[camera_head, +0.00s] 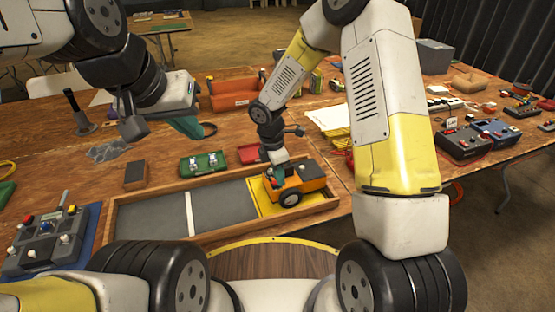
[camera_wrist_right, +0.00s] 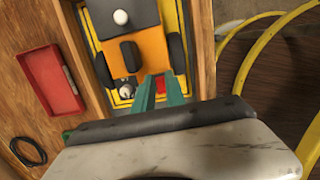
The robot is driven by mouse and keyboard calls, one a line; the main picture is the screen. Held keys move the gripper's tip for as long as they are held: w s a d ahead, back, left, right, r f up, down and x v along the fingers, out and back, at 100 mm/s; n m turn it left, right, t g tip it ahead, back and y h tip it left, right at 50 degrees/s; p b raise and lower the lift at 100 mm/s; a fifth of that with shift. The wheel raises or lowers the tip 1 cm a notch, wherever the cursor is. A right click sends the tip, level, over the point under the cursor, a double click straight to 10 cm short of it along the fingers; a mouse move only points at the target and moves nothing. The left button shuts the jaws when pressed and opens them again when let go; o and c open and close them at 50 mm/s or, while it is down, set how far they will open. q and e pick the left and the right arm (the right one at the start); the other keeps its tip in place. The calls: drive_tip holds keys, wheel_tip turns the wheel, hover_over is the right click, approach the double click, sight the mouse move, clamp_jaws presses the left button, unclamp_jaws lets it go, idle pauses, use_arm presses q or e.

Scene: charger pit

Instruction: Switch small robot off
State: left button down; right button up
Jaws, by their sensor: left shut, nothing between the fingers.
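The small robot (camera_head: 297,182) is an orange wheeled body with black wheels, standing on the yellow-bordered right section of the wooden tray. In the right wrist view the small robot (camera_wrist_right: 137,52) shows a white knob, a black block, a metal toggle-like part (camera_wrist_right: 127,89) and a red patch (camera_wrist_right: 161,86) at its near edge. My right gripper (camera_wrist_right: 160,82) is over that near edge, its two green fingers a little apart with the red patch showing between them. Contact cannot be told. My left gripper (camera_head: 190,128) hangs over the table at the left, shut and empty.
The wooden tray (camera_head: 150,241) has two grey sections left of the small robot. A green box (camera_head: 203,164), a red tray (camera_wrist_right: 50,80) and a brown block (camera_head: 135,174) lie behind it.

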sight(275, 182)
drive_tip(key=o, duration=0.4)
drive_tip(key=shift+c, duration=0.2)
drive_tip(key=shift+r, duration=0.1)
wheel_tip(275, 182, up, 8)
drive_tip(key=a, duration=0.1)
drive_tip(key=shift+s+f, duration=0.15)
drive_tip(key=shift+f, duration=0.05)
drive_tip(key=s+d+r+m+t, duration=0.1)
drive_tip(key=s+d+r+m, duration=0.2)
drive_tip(key=r+m, duration=0.15)
drive_tip(key=s+d+r+m+y, duration=0.1)
drive_tip(key=s+d+r+m, duration=0.15)
drive_tip(key=r, duration=0.35)
drive_tip(key=s+d+r+m+t, duration=0.1)
drive_tip(key=s+d+r+m, duration=0.25)
drive_tip(key=r, duration=0.25)
drive_tip(key=s+d+r+m+t+y, duration=0.2)
drive_tip(key=s+r+m, duration=0.4)
drive_tip(key=s+m, duration=0.5)
drive_tip(key=shift+d+r+t+y, duration=0.15)
drive_tip(key=shift+d+t+y, duration=0.25)
drive_tip(key=shift+d+t, duration=0.6)
